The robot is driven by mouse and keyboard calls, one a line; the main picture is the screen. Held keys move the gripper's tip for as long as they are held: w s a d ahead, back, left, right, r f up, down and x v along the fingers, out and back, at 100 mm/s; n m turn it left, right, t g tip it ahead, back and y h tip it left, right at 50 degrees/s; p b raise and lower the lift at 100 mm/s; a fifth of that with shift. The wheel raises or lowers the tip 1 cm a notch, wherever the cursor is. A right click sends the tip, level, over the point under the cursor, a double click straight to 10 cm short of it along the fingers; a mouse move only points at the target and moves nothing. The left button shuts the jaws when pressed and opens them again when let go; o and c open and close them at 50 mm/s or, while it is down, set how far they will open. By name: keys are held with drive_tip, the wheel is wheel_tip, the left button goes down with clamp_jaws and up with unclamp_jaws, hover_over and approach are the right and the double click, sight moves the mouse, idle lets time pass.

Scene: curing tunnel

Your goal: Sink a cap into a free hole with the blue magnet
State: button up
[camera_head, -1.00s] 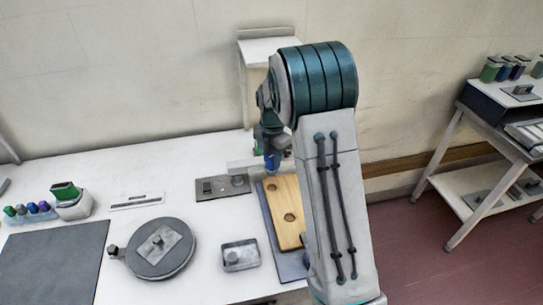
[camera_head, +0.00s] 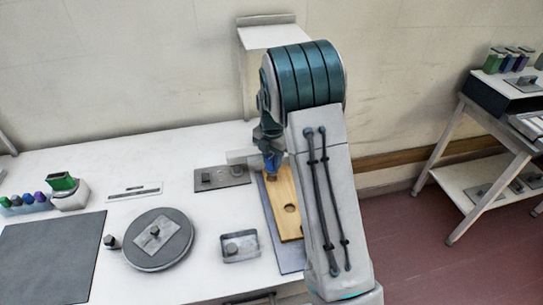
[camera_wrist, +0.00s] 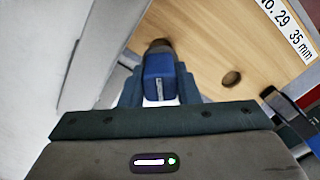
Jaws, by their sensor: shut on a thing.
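The blue magnet (camera_wrist: 158,78) is a block held between the fingers of my gripper (camera_wrist: 160,98) in the wrist view. The board also fills the top of the wrist view (camera_wrist: 205,40). One round hole (camera_wrist: 232,78) shows right of the magnet; it also shows in the head view (camera_head: 290,208). A dark round shape (camera_wrist: 160,44) shows just beyond the magnet; I cannot tell whether it is a hole or a cap.
A small metal tray (camera_head: 257,254) with a dark piece inside stands left of the board. A round grey turntable (camera_head: 142,258) with a plate, a dark mat (camera_head: 45,255) and a dark plate (camera_head: 225,186) with knobs are farther left. A label strip lies along the board.

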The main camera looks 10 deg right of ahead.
drive_tip(key=shift+f+b, duration=0.3)
drive_tip(key=shift+f, duration=0.4)
drive_tip(key=shift+f+b, duration=0.85)
drive_tip(key=shift+b, duration=0.3)
idle(2.7)
drive_tip(key=shift+d, duration=0.25)
idle(0.5)
drive_tip(key=shift+r, duration=0.1)
drive_tip(key=shift+r+p, duration=2.1)
drive_tip(key=shift+r, duration=1.3)
